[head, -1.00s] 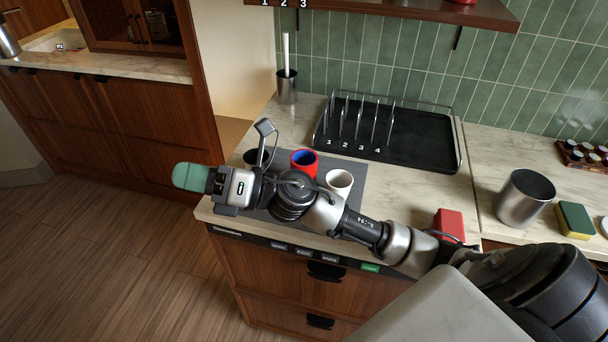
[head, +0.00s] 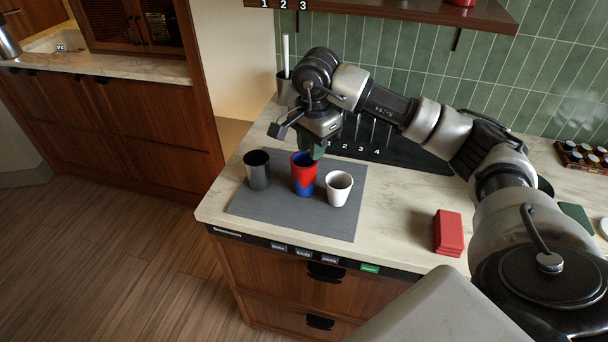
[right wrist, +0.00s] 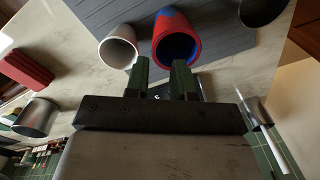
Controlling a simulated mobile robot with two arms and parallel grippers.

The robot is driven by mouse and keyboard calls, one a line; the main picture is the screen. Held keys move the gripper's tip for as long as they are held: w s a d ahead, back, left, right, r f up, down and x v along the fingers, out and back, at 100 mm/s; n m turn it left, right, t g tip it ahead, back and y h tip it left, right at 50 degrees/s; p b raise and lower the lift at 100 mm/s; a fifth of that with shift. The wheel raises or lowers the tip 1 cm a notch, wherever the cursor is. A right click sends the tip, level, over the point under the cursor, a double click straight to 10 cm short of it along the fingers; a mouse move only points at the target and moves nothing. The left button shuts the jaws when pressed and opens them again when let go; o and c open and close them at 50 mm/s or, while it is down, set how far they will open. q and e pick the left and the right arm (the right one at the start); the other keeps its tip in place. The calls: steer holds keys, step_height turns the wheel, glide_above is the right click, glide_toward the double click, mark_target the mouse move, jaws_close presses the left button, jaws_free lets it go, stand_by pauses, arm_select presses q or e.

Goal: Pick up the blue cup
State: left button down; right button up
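No plain blue cup shows. A cup with mixed red and blue patches and a blue inside (head: 303,174) stands upright on the grey mat (head: 290,222), between a dark grey cup (head: 257,171) and a white cup (head: 338,190). My right gripper (head: 316,150) points down just behind and above the red-and-blue cup's rim. In the right wrist view its green fingers (right wrist: 162,78) are apart with nothing between them. The red-and-blue cup (right wrist: 177,42) and white cup (right wrist: 116,48) lie just beyond the fingertips. My left gripper is out of view.
A black rack tray (head: 410,155) stands behind, partly hidden by my right arm. A metal holder (head: 286,92) is at the back left. A red block (head: 448,232) lies to the right. The marble counter's front edge runs close to the mat.

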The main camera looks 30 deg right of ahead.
mark_target(311, 182)
step_height(311, 182, down, 3)
steer(key=shift+w+r, duration=0.1)
steer(key=shift+f+p, duration=0.3)
steer(key=shift+p, duration=0.2)
step_height(311, 182, down, 4)
steer(key=shift+r+p, duration=0.15)
steer(key=shift+p, duration=0.6)
steer(key=shift+f, duration=0.45)
jaws_close()
